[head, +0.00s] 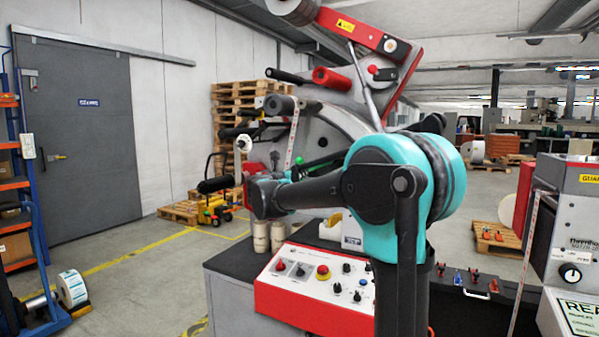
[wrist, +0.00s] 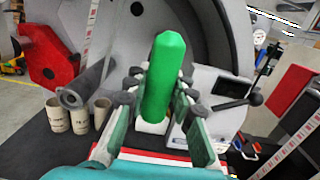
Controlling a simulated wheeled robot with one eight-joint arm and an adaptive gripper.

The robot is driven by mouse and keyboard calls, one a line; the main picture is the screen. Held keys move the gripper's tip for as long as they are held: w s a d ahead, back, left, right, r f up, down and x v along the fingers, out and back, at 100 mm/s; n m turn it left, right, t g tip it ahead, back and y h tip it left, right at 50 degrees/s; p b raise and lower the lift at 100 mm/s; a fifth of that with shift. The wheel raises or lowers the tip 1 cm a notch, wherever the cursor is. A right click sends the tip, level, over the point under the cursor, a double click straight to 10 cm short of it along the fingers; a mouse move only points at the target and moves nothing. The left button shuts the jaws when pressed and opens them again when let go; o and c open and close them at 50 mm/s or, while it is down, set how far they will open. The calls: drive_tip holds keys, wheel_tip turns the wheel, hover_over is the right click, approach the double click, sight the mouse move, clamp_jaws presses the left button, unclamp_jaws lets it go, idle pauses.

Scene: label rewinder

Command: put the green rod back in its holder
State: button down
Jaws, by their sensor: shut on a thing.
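The green rod (wrist: 164,78) stands up in the middle of the wrist view, its faceted end toward the top. My gripper (wrist: 160,92) is shut on it, with dark jointed fingers on both sides. A white block (wrist: 152,126) shows just behind the rod's lower end; I cannot tell whether they touch. In the head view my arm hides most of the gripper. Small green patches (head: 320,159) show above my forearm; I cannot tell whether they are the rod. I cannot make out the holder for certain.
The grey rewinder plate (wrist: 145,30) rises behind the rod. A black-knobbed lever (wrist: 255,99) is on the right. A red control panel (head: 310,290) sits at the bench front.

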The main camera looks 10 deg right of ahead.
drive_tip(key=shift+f, duration=0.45)
idle(0.4)
drive_tip(key=c, duration=1.2)
unclamp_jaws()
drive_tip(key=v, duration=1.2)
drive_tip(key=s+d+f+m+g+y, duration=0.1)
drive_tip(key=s+d+f+m+g, duration=0.3)
drive_tip(key=f, duration=0.4)
drive_tip(key=s+d+f+m+g+y, duration=0.1)
drive_tip(key=s+d+f+m, duration=0.4)
drive_tip(key=f, duration=0.3)
drive_tip(key=s+d+f+m+g+y, duration=0.1)
drive_tip(key=s+d+f+m+g, duration=0.25)
drive_tip(key=d+f+m, duration=0.35)
drive_tip(key=s+a+f+m+g+y, duration=0.1)
drive_tip(key=s+a+f+m+y, duration=0.1)
drive_tip(key=s+f+m, duration=0.4)
drive_tip(key=s+a+f+m+g+y, duration=0.1)
drive_tip(key=s+a+f+m+y, duration=0.2)
drive_tip(key=s+f, duration=1)
drive_tip(key=f+m+y, duration=0.1)
drive_tip(key=m+y, duration=0.1)
drive_tip(key=m, duration=0.2)
drive_tip(key=shift+s+a+f, duration=0.2)
drive_tip(key=shift+a, duration=0.05)
